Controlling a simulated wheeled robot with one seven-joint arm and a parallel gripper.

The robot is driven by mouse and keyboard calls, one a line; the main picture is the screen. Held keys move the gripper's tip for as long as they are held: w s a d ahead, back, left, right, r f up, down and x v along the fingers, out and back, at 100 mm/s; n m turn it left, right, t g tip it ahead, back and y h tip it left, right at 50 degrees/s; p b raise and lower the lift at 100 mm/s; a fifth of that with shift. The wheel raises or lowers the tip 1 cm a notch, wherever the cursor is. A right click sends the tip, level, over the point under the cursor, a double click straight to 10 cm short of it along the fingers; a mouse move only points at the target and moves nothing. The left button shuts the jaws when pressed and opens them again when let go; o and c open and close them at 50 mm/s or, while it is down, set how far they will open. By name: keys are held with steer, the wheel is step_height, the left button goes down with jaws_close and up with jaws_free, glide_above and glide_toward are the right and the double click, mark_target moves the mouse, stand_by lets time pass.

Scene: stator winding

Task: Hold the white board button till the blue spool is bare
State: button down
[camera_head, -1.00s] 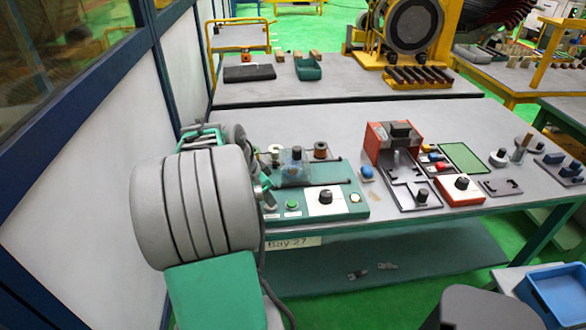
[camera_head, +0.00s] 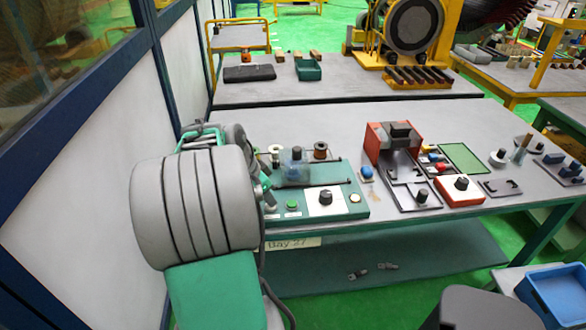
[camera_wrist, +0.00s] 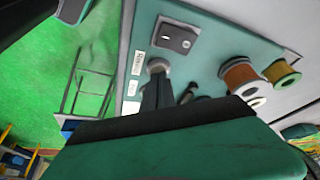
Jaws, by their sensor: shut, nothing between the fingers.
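My gripper (camera_wrist: 156,88) is shut and empty, its dark fingers pointing down at the green board (camera_wrist: 205,50) in the wrist view. The fingertips are at or right beside a pale round button (camera_wrist: 158,65); I cannot tell whether they press it. A copper-coloured spool (camera_wrist: 240,77) and a yellowish spool (camera_wrist: 282,74) stand further along the board. In the head view the board (camera_head: 330,177) has a green button (camera_head: 292,205) and a clear bluish housing (camera_head: 293,168). My arm hides the board's left end and the fingertips there. No clearly blue spool shows.
A black knob on a white plate (camera_head: 326,201) and a pale yellow round piece (camera_head: 355,198) are on the board's right. A blue-topped button (camera_head: 367,174) and a red fixture (camera_head: 378,140) stand to the right. A blue bin (camera_head: 555,295) is at the lower right.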

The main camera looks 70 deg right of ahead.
step_height(320, 180, up, 7)
steer(key=p, duration=0.4)
steer(key=shift+f, duration=0.15)
steer(key=shift+n, duration=0.8)
steer(key=a+f+n, duration=0.2)
steer(key=w+a+f+n+y, duration=0.1)
steer(key=a+f+n, duration=0.1)
steer(key=n, duration=0.1)
steer(key=shift+w+f+t, duration=0.1)
steer(key=shift+f+t, duration=0.05)
steer(key=shift+t, duration=0.15)
steer(key=w+a+r+n+t+y, duration=0.1)
steer(key=a+n, duration=0.5)
steer(key=a, duration=0.7)
steer(key=w+a+r+n+t+y, duration=0.1)
steer(key=w+a+n, duration=0.5)
steer(key=a, duration=0.7)
steer(key=w+a+r+n+t, duration=0.3)
steer(key=a+n, duration=0.3)
steer(key=a, duration=0.7)
steer(key=shift+w+r+t+y, duration=0.3)
steer(key=shift+w+r+y, duration=0.1)
steer(key=shift+w, duration=0.25)
